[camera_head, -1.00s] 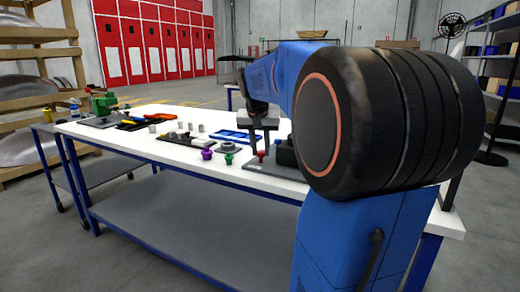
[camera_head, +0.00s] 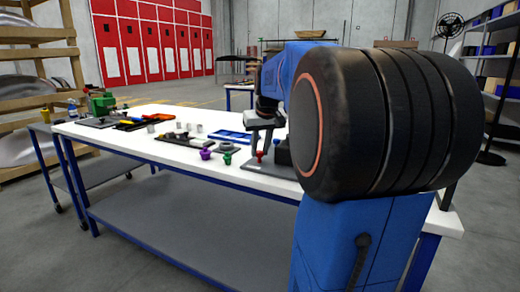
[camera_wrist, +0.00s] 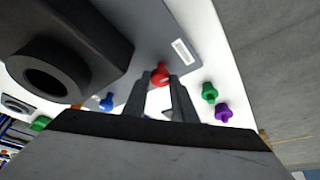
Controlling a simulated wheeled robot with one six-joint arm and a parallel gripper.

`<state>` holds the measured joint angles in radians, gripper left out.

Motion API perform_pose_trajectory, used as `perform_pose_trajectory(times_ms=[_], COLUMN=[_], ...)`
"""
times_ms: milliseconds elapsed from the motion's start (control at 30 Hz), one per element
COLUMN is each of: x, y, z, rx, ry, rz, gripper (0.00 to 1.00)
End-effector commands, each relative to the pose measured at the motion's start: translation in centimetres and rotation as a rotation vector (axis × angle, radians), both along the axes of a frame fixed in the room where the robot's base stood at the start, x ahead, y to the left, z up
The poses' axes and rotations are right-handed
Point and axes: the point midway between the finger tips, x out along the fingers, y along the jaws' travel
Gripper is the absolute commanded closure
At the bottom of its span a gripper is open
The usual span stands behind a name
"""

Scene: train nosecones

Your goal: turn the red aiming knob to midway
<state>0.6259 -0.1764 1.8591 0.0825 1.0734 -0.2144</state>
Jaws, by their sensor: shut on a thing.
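The red aiming knob (camera_wrist: 161,73) stands on a grey plate (camera_wrist: 150,22) and shows between the tips of my gripper (camera_wrist: 160,82) in the wrist view. The two dark fingers are shut on the knob from either side. In the head view, the red knob (camera_head: 259,156) is low at the tips of my gripper (camera_head: 261,149), near the table's front edge. The fingers hide part of the knob, and I cannot read its angle.
A dark block with a round opening (camera_wrist: 58,68) stands beside the knob. Blue (camera_wrist: 106,101), green (camera_wrist: 209,93) and purple (camera_wrist: 223,112) knobs are nearby. The white table (camera_head: 140,140) carries trays and small parts farther left.

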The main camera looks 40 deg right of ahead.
Motion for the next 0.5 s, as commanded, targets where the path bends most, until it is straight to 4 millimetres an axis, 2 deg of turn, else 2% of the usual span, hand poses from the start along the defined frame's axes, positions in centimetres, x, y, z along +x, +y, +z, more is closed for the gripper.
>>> perform_pose_trajectory(times_ms=[267,300,333,500], x=[-0.01,-0.01,-0.01,-0.01], y=[0.0,0.0,0.01,0.01], z=[0.0,0.0,-0.02,-0.02], rx=[0.0,0.0,0.0,0.0], ry=[0.001,0.001,0.001,0.001], rz=[0.0,0.0,0.0,0.0], gripper=[0.98,0.66,0.59,0.58])
